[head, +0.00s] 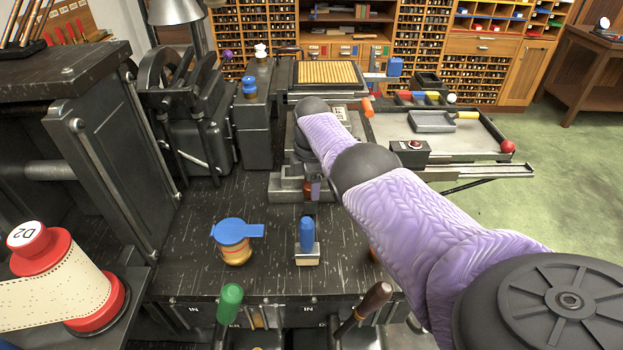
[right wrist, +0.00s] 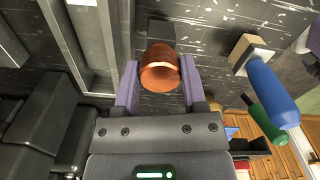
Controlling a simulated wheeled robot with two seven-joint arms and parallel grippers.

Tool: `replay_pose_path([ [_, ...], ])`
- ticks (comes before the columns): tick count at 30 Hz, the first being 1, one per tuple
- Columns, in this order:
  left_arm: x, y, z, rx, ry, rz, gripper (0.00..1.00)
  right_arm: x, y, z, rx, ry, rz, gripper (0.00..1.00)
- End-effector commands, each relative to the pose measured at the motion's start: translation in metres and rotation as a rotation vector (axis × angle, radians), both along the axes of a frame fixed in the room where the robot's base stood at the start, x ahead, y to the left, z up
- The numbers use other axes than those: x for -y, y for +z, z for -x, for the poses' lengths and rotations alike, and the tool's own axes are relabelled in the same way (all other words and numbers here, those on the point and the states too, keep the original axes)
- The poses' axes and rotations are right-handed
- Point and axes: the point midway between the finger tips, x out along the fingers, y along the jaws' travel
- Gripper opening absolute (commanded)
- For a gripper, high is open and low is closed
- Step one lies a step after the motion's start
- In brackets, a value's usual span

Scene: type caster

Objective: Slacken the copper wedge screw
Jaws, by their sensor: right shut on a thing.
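The copper wedge screw (right wrist: 160,68) shows in the right wrist view as a round copper knob between the two purple fingers of my right gripper (right wrist: 159,84). The fingers are shut on its sides. In the head view, my right arm reaches in from the right, and the right gripper (head: 313,188) is low at the front of the grey metal block (head: 288,189). Only a small bit of copper shows there; the arm and wrist hide most of the block. My left gripper is in neither view.
In front of the block, a blue-handled brush (head: 307,235) and an amber jar with a blue lid (head: 236,240) stand on the black table (head: 180,255). Green (head: 230,300) and brown (head: 374,299) handles rise at the front edge. A red spool (head: 45,260) is at left.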

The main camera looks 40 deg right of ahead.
Motion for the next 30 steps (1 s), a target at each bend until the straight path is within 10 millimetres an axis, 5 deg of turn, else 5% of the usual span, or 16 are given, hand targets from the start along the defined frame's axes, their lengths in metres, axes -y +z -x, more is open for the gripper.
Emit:
replay_pose_path([
  [20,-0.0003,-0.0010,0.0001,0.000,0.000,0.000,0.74,-0.0006,-0.0032,0.0020,-0.010,0.061,-0.002,0.00],
  [21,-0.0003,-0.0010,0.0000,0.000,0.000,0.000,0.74,-0.0007,-0.0033,0.0021,-0.010,0.061,-0.002,0.56],
  [23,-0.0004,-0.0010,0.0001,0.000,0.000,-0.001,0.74,-0.0006,-0.0031,0.0019,-0.009,0.061,-0.002,0.69],
  [30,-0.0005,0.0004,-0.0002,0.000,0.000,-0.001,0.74,-0.0003,0.0000,0.0009,-0.004,0.060,-0.001,0.69],
])
